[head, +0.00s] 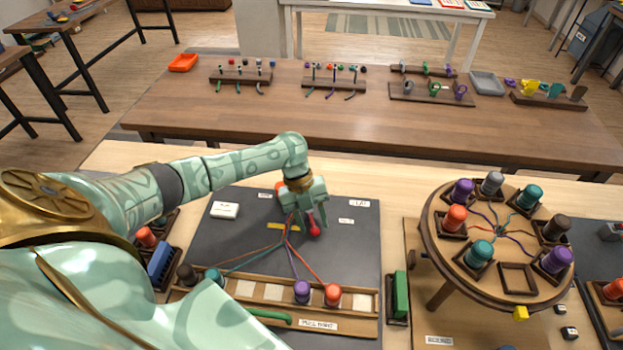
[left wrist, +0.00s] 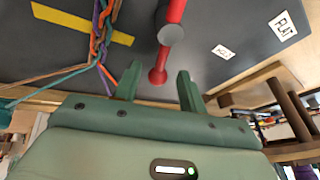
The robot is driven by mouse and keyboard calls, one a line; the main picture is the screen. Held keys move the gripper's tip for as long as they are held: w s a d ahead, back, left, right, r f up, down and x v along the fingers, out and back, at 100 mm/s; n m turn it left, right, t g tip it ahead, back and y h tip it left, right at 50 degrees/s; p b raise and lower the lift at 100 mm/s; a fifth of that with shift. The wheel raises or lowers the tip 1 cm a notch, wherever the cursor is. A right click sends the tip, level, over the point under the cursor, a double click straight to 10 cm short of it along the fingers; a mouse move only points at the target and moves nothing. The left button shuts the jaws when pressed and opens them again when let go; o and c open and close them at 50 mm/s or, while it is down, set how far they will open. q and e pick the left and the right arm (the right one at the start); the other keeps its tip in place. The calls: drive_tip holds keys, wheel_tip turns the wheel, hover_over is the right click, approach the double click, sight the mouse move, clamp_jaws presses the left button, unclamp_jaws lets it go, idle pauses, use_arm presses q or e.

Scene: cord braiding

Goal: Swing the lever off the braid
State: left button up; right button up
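The red lever (head: 314,230) is on the dark board beside the braid, partly hidden by my gripper in the head view. In the left wrist view the red lever (left wrist: 157,76) shows its round end and a grey-capped red post. The braid (left wrist: 103,30) of orange, purple and teal cords lies to its left, and its cords (head: 288,240) fan out towards the near rack. My left gripper (head: 308,222) points down over the lever. In the left wrist view my left gripper (left wrist: 157,85) has its fingers apart, with the lever's red end between them and gaps showing. My right gripper is out of view.
A wooden rack (head: 262,317) with several weighted bobbins lies at the board's near edge. A round braiding stand (head: 518,290) with bobbins stands at the right. A green block (head: 401,294) stands between them. White labels lie on the board, whose right part is mostly clear.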

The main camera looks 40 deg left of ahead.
use_arm(q)
drive_tip(key=shift+w+a, duration=0.1)
drive_tip(key=shift+a, duration=0.15)
drive_tip(key=p+v, duration=0.3)
drive_tip(key=v, duration=1.3)
drive_tip(key=shift+d+r, duration=0.1)
